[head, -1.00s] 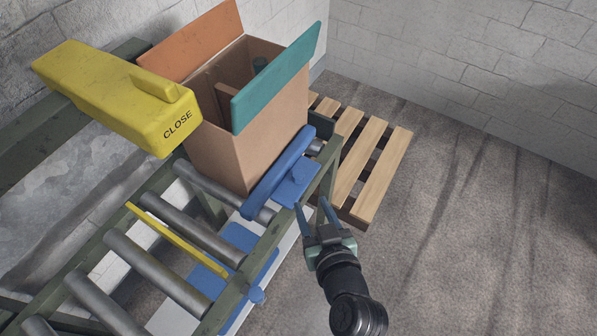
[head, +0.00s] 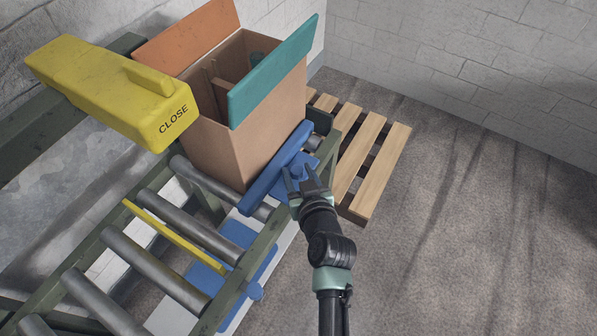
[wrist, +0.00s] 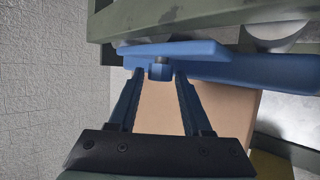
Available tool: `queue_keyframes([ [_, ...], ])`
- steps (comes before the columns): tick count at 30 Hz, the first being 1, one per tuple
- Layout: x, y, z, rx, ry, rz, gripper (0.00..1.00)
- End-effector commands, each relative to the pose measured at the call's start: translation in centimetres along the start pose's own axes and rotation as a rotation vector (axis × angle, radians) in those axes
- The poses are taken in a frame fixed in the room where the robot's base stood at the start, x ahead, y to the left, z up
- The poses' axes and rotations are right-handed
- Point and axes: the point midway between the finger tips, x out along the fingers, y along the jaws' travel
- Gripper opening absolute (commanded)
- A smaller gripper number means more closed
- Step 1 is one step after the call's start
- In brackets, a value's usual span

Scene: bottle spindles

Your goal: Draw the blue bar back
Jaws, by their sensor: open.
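The blue bar (head: 262,182) lies along the conveyor's near side, against the lower part of the cardboard box (head: 228,145). In the wrist view the bar (wrist: 265,73) runs across the upper right, beside a flat blue plate (wrist: 190,48). A small blue knob (wrist: 160,72) sticks out from under that plate. My gripper (head: 298,169) is open at the bar's outer side. In the wrist view its fingertips (wrist: 159,73) stand on either side of the knob, with gaps showing. In the head view my gripper hides the knob.
The box has raised orange (head: 190,36) and teal (head: 272,70) flaps. A yellow block marked CLOSE (head: 100,88) overhangs the rollers (head: 180,217) at left. A thin yellow bar (head: 180,235) crosses the rollers. A wooden pallet (head: 362,165) lies behind. The floor at right is clear.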

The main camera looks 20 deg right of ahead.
Motion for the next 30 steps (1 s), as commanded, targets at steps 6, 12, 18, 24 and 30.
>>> queue_keyframes([
  [6,-0.03,0.0,0.0,0.0,0.0,0.0,0.17],
  [12,-0.04,0.0,0.0,0.0,0.0,0.0,0.0],
  [18,-0.04,0.0,0.01,0.0,0.0,0.0,0.0],
  [24,-0.04,-0.01,0.01,0.001,0.0,0.0,0.0],
  [30,-0.04,-0.01,0.01,0.001,0.0,0.0,0.0],
])
